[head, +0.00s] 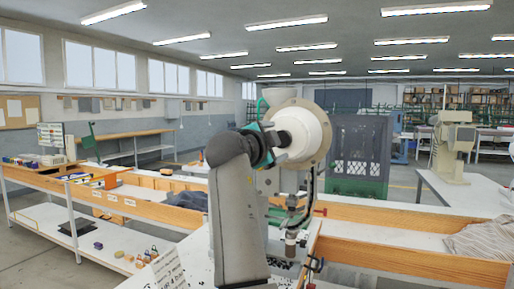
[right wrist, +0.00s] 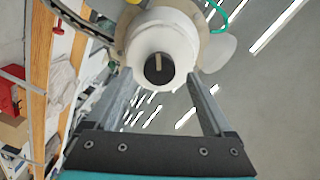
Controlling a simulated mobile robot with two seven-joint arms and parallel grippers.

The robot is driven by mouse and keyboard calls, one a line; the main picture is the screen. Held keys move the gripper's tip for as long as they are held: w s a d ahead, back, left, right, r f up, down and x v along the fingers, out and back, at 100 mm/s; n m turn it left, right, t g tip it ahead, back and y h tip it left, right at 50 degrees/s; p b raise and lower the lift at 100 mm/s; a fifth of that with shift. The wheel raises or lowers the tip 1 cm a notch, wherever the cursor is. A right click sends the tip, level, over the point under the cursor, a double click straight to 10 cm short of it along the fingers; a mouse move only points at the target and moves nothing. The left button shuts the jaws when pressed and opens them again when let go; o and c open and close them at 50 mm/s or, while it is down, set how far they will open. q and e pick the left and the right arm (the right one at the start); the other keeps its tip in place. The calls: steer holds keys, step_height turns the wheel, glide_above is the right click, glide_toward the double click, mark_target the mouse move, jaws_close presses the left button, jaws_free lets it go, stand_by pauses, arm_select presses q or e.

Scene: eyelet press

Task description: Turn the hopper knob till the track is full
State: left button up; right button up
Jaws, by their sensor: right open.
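The white hopper (head: 312,136) sits on the upper part of the eyelet press. In the right wrist view the hopper (right wrist: 165,38) faces me, and its dark round knob (right wrist: 159,69) with a pale raised bar shows at its centre. My right gripper (head: 283,148) is beside the hopper's face. In the right wrist view my right gripper (right wrist: 161,76) is open, with a finger on each side of the knob's line of sight. I cannot tell how far the fingertips are from the knob. A dark curved strip (head: 312,188) hangs below the hopper; its filling is too small to tell. My left gripper is not in view.
The wooden-edged bench (head: 400,262) runs behind the press, with a grey cloth (head: 482,240) at right. A small sign (head: 168,270) stands at the front. A beige machine (head: 453,145) stands at far right.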

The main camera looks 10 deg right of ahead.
steer(key=v, duration=1.2)
steer(key=shift+b, duration=0.4)
steer(key=shift+s+a, duration=0.15)
